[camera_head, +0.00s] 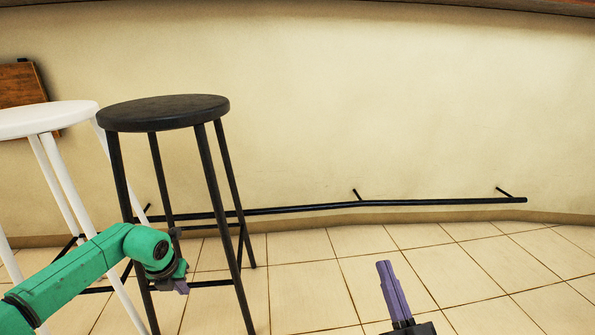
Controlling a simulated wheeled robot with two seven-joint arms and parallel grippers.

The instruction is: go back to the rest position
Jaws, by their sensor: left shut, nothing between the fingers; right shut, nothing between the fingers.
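My green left arm comes in from the lower left, and my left gripper (180,287) shows as small purple fingers below its wrist. It is shut and empty, in front of the legs of the black stool in the picture. My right gripper (386,270) stands up from the bottom edge, right of the middle. Its purple fingers are together with nothing between them, seen against the tiled floor. Most of my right arm is out of view.
A black stool (165,112) stands at the left, beside a white stool (45,118). A dark foot rail (390,203) runs low along the cream wall (400,100). The tiled floor (480,270) at the right is clear. A brown wooden piece (20,85) shows at the far left.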

